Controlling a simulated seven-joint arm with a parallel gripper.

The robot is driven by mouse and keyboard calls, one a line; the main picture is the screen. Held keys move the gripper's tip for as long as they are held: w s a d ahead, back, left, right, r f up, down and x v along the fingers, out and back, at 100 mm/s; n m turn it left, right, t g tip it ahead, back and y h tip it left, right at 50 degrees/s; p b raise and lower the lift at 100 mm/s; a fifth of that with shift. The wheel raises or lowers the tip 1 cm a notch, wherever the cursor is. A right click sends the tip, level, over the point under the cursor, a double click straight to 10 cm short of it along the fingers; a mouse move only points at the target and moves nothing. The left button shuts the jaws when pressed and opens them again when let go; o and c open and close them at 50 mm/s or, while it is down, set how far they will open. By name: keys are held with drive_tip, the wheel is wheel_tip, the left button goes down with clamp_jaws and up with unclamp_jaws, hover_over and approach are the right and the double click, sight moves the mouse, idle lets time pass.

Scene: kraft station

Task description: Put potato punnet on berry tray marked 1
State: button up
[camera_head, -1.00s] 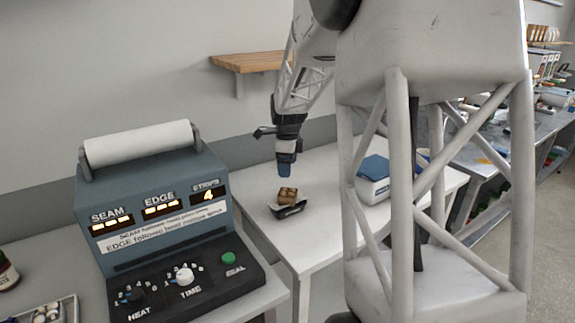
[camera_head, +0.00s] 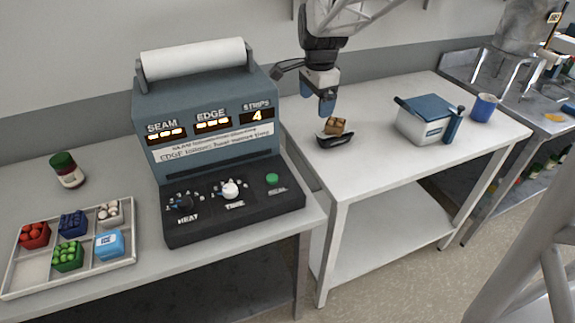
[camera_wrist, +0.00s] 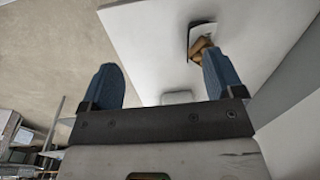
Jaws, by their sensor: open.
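A small brown punnet (camera_head: 336,125), which looks like the potato punnet, sits on or in a small black dish (camera_head: 337,141) on the white table. In the wrist view the brown punnet (camera_wrist: 203,47) is partly hidden behind the right finger, with the black-edged dish (camera_wrist: 202,28) around it. My gripper (camera_head: 327,108) is open and empty, just above and slightly left of the punnet in the head view. Its blue fingers also show apart in the wrist view (camera_wrist: 163,80). A compartment tray (camera_head: 68,285) lies at the left; I cannot read a number 1 on any tray.
The tray holds red, blue, white, green and light blue items; its front-left compartment is empty. A sealing machine (camera_head: 205,110) stands between tray and white table. A blue-lidded box (camera_head: 425,120) and a blue mug (camera_head: 484,107) stand right of the punnet. A jar (camera_head: 67,170) stands behind the tray.

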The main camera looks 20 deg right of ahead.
drive_tip(key=s+a+n, duration=0.5)
drive_tip(key=s, duration=0.3)
drive_tip(key=s+a+f+n+t, duration=0.1)
drive_tip(key=s+a+n, duration=0.4)
drive_tip(key=s, duration=0.3)
drive_tip(key=s+a+n, duration=0.5)
drive_tip(key=s+n, duration=0.2)
drive_tip(key=s, duration=0.1)
drive_tip(key=shift+s+f+t, duration=0.2)
drive_tip(key=shift+s+t, duration=0.1)
drive_tip(key=shift+s, duration=0.05)
